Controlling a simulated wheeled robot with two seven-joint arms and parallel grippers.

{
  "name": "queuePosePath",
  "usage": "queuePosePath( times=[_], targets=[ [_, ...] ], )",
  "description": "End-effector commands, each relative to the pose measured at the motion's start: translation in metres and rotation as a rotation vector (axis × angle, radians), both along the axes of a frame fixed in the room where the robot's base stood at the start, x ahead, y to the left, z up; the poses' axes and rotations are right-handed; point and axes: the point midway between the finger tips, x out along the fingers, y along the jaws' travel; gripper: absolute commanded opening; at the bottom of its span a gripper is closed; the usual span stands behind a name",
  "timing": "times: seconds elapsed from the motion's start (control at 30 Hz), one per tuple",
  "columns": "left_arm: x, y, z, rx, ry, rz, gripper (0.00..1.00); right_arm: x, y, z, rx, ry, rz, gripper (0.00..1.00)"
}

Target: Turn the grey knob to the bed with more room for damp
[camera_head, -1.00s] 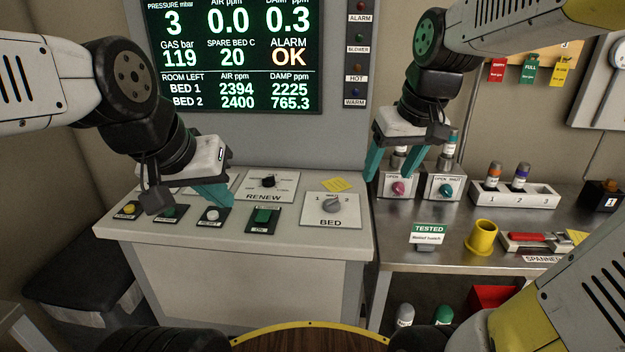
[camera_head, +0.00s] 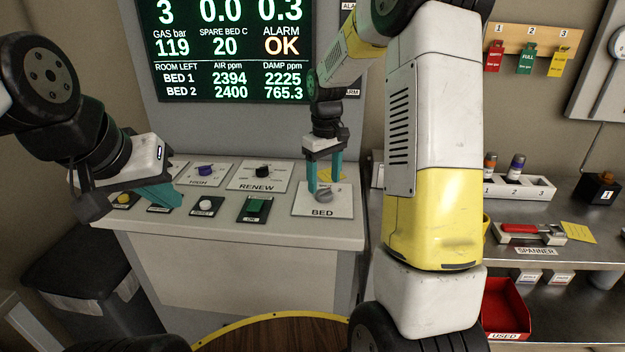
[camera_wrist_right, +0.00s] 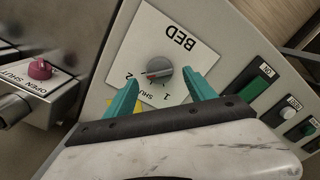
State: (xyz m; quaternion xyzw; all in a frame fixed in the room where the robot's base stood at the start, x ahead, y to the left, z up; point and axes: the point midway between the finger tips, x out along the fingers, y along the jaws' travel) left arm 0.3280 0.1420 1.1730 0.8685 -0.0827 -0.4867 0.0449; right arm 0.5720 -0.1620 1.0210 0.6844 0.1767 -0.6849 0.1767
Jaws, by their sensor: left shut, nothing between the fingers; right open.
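The grey knob (camera_head: 324,195) stands on the white BED plate (camera_head: 343,207) of the console; in the right wrist view the knob (camera_wrist_right: 159,69) has an orange mark facing the 2 side. Its labels are 1, SHUT and 2. My right gripper (camera_head: 325,184) is open, pointing down, its fingers either side of the knob; in the right wrist view no grip on it shows. My left gripper (camera_head: 176,202) is shut and empty over the left console buttons. The screen (camera_head: 235,50) lists room left for damp: BED 1 2225, BED 2 765.3.
A RENEW dial (camera_head: 262,172), a blue HIGH dial (camera_head: 205,170) and a green switch (camera_head: 256,208) lie left of the BED plate. A yellow note is behind the knob. My right arm hides part of the steel bench (camera_head: 560,260) on the right.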

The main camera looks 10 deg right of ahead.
Motion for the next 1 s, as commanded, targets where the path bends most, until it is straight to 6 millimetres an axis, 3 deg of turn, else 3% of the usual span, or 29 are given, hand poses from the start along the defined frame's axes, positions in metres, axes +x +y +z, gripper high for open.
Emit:
queuePosePath(
  times=[0.2, 0.57, 0.87, 1.0],
  targets=[
    [0.000, 0.000, 0.000, 0.000, 0.000, 0.000, 0.00, -0.001, 0.000, -0.028, 0.000, 0.002, 0.000, 0.64],
    [0.000, 0.000, 0.000, 0.000, 0.000, 0.000, 0.00, 0.000, 0.000, -0.033, 0.000, -0.001, 0.000, 0.64],
    [0.000, 0.000, 0.000, 0.000, 0.000, 0.000, 0.00, 0.000, 0.000, -0.033, 0.000, -0.001, 0.000, 0.05],
    [0.000, 0.000, 0.000, 0.000, 0.000, 0.000, 0.00, 0.000, 0.000, -0.033, 0.000, -0.001, 0.003, 0.02]
  ],
)
